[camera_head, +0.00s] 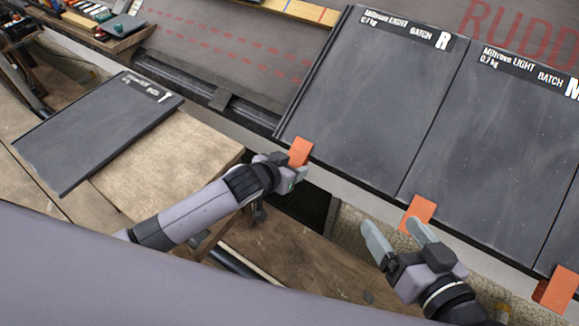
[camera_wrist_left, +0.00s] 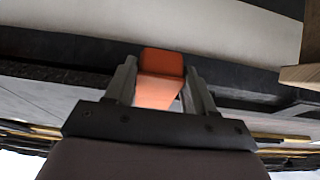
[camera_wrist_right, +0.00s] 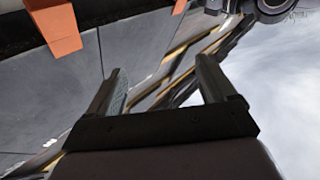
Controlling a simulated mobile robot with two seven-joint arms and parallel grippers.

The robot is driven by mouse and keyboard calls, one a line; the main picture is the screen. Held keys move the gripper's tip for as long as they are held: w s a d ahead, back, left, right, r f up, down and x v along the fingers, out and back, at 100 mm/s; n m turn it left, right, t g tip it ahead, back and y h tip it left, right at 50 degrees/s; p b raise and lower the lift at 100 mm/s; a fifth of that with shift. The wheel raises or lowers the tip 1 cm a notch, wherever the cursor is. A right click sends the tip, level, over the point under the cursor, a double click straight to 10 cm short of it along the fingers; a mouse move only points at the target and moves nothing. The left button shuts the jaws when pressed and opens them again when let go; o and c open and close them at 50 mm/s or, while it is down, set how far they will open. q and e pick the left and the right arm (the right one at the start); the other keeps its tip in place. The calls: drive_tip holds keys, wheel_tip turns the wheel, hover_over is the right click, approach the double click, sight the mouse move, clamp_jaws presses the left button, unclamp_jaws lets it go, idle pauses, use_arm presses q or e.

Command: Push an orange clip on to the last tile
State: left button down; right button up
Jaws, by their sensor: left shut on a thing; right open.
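My left gripper (camera_head: 297,172) is shut on an orange clip (camera_head: 300,150) at the lower left corner of the dark tile marked R (camera_head: 366,110). In the left wrist view the clip (camera_wrist_left: 161,78) sits between the two fingers, close to a dark edge. I cannot tell whether it grips the tile or only touches it. My right gripper (camera_head: 393,232) is open and empty, just below a second orange clip (camera_head: 416,213) at the seam between the R tile and the neighbouring tile (camera_head: 500,150). That clip also shows in the right wrist view (camera_wrist_right: 55,28), outside the fingers.
A third orange clip (camera_head: 556,290) sits on the lower tile edge at the right. A loose dark tile (camera_head: 95,130) lies on the wooden bench (camera_head: 165,165) at the left. A tray of tools (camera_head: 110,28) stands at the back left. Dark gaps open below the roof edge.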

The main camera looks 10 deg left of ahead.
use_arm(q)
drive_tip(key=shift+w+r, duration=0.15)
drive_tip(key=shift+r, duration=0.1)
drive_tip(key=shift+c, duration=1.5)
unclamp_jaws()
drive_tip(key=shift+f, duration=0.15)
